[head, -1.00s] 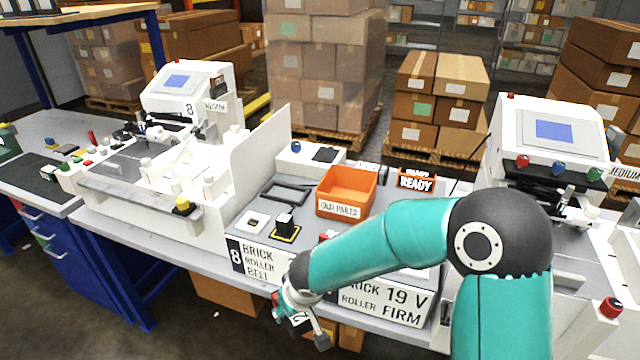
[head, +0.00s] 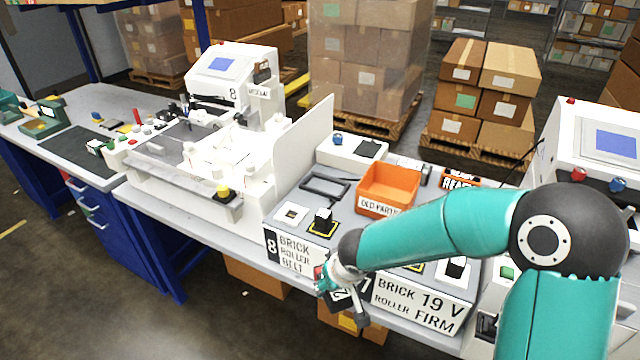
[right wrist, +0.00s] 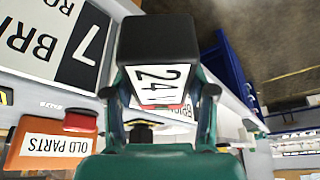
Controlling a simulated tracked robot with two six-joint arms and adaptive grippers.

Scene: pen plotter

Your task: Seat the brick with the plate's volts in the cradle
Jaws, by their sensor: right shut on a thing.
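My right gripper (head: 342,282) hangs in front of the bench's front edge, near the number 8 plate. It is shut on a black brick (right wrist: 155,38), whose white label reads 24 and a partly hidden V in the right wrist view. The plate marked 8 (head: 293,252) reads BRICK, ROLLER BELT; my arm and gripper cover its right part, so its volts are hidden. The plate marked 7 (head: 420,303) reads BRICK 19 V, ROLLER FIRM. A black block (head: 323,219) stands on a yellow-edged pad behind plate 8. I cannot tell which part is the cradle. My left gripper is not in view.
An orange OLD PARTS bin (head: 388,187) stands on the bench, with an orange READY holder (head: 461,178) to its right. A white plotter numbered 8 (head: 232,80) is at left, with an upright white panel (head: 305,140) beside the work area.

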